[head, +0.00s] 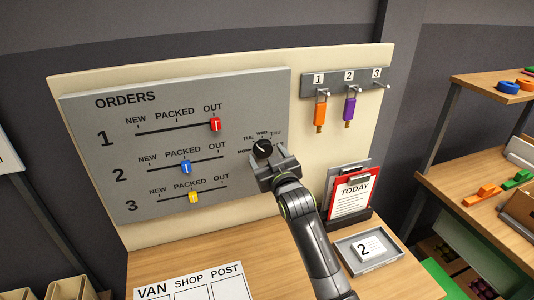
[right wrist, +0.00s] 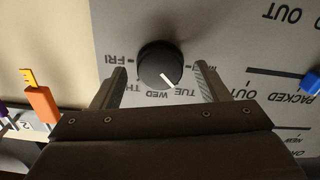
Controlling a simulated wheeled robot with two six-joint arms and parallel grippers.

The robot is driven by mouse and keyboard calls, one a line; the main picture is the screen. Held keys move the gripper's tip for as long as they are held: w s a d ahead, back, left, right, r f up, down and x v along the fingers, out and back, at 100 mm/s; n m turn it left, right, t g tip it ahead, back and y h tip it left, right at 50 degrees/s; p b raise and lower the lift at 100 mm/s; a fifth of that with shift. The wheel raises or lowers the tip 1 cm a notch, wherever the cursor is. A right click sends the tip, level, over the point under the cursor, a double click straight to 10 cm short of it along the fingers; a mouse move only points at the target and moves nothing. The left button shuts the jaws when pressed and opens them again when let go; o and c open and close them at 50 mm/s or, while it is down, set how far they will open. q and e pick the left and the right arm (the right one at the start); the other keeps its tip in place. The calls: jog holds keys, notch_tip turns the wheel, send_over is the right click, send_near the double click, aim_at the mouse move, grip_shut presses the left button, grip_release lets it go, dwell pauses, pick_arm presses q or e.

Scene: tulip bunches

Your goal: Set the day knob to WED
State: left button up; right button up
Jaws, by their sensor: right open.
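The black day knob (head: 262,148) sits on the grey ORDERS board, with day names around it. In the right wrist view the knob (right wrist: 160,64) shows with its white pointer line at the TUE and WED side, seemingly nearer TUE. The FRI, THU, WED, TUE and part of the MON labels show there. My right gripper (head: 268,164) is open in front of the knob. In the right wrist view its fingers (right wrist: 161,88) stand on either side of the knob with gaps. My left gripper is not in view.
The ORDERS board (head: 90,185) has red (head: 215,125), blue (head: 186,168) and yellow (head: 193,197) sliders left of the knob. Orange (head: 320,115) and purple (head: 350,108) tags hang at right. A TODAY clipboard (head: 352,197) and a grey tray (head: 392,256) are below right.

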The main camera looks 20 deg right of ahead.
jog(key=shift+w, duration=0.3)
jog(key=c, duration=1)
jog(key=shift+m, duration=0.3)
jog(key=m+p, duration=0.1)
jog(key=m, duration=0.2)
jog(key=shift+r+m, duration=0.1)
jog(key=shift+m, duration=0.2)
jog(key=shift+m+p, duration=0.45)
jog(key=shift+m, duration=1.75)
